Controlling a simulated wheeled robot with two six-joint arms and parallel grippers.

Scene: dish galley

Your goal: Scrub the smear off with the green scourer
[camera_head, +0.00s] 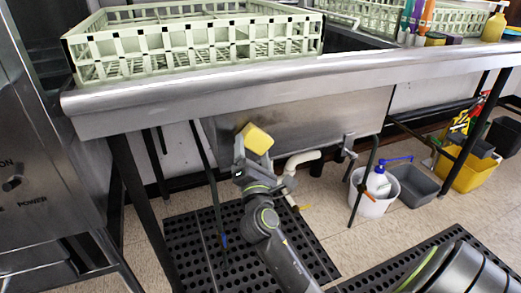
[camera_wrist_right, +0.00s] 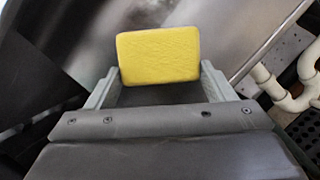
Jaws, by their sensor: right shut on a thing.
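My right gripper (camera_head: 247,150) is raised in front of the steel sink panel (camera_head: 310,118) under the counter. It is shut on a sponge-like block, the scourer (camera_head: 257,138), whose yellow face shows. In the right wrist view the scourer (camera_wrist_right: 158,55) sits between the two fingers (camera_wrist_right: 158,88); any green side is hidden. I cannot tell whether it touches the panel. A faint brownish patch, perhaps the smear (camera_head: 240,121), shows on the panel beside the scourer. My left gripper is out of view.
A pale green dish rack (camera_head: 190,42) stands on the counter (camera_head: 270,82) above. A white pipe (camera_head: 300,160) runs close right of my gripper. A white bucket (camera_head: 372,203), a grey tub (camera_head: 415,186) and a yellow bucket (camera_head: 470,172) stand on the floor at right.

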